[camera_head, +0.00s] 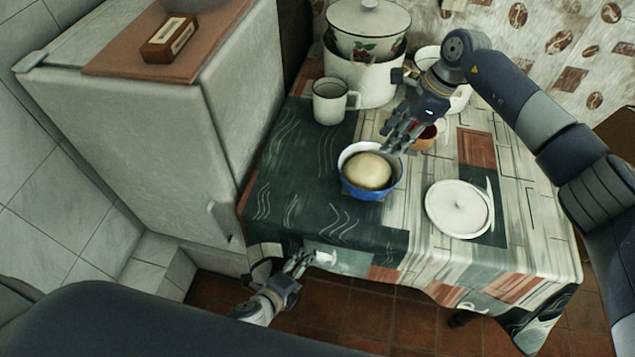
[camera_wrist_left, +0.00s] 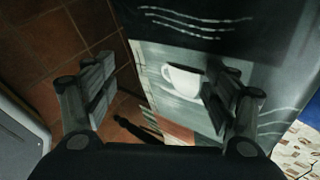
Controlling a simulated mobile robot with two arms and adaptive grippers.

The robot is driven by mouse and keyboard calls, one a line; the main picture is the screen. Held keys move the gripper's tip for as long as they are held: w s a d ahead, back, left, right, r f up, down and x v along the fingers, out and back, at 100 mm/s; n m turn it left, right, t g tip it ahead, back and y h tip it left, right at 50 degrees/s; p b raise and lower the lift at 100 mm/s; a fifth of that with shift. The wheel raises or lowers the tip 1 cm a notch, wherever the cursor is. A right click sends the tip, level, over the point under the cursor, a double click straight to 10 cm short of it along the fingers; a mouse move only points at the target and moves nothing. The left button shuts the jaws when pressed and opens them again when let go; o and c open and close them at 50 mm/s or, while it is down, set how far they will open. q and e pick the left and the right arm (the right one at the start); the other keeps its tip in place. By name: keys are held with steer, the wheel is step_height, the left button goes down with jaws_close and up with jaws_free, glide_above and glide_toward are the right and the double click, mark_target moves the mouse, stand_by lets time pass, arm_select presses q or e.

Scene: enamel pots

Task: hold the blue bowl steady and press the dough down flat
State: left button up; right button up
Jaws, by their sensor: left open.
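The blue bowl (camera_head: 352,188) stands upright on the table, with a pale round ball of dough (camera_head: 367,171) inside. My right gripper (camera_head: 393,143) points down just behind the bowl's back right rim. Whether its fingers are apart, and whether they touch the rim, I cannot tell. My left gripper (camera_head: 303,263) is low at the table's front edge, in front of and left of the bowl, well apart from it. In the left wrist view my left gripper (camera_wrist_left: 160,95) is open and empty, its fingers facing the hanging tablecloth.
A white lid (camera_head: 459,207) lies right of the bowl. A white mug (camera_head: 330,102), a large pot (camera_head: 365,80) with a lidded pot on it, and a small reddish cup (camera_head: 425,138) stand behind. A fridge (camera_head: 160,120) borders the table's left. The dark cloth left of the bowl is clear.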

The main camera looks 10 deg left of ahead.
mark_target(343, 173)
arm_select(q)
steer(key=w+d+r+m+t+h, duration=0.1)
steer(key=d+r+m, duration=0.2)
steer(key=r, duration=0.4)
steer(key=w+d+r+m+t+h, duration=0.1)
steer(key=d+r+m+h, duration=0.1)
steer(key=d+r+m, duration=0.3)
steer(key=w+r+n, duration=0.1)
steer(key=r, duration=0.2)
steer(key=w+a+r+n+t, duration=0.1)
steer(key=w+r, duration=0.1)
steer(key=r, duration=0.1)
steer(key=w+a+r+n+t, duration=0.1)
steer(key=w+r, duration=0.1)
steer(key=shift+w+a+r, duration=0.2)
steer(key=shift+w+r, duration=0.05)
steer(key=shift+r, duration=0.15)
steer(key=w+a+r+m+h, duration=0.1)
steer(key=w+a+r+m, duration=0.1)
steer(key=w+a+m, duration=0.3)
steer(key=shift+n, duration=0.5)
steer(key=x, duration=0.8)
steer(key=d+x, duration=0.1)
steer(key=x, duration=0.3)
steer(key=shift+s+f, duration=0.15)
steer(key=shift+s, duration=0.05)
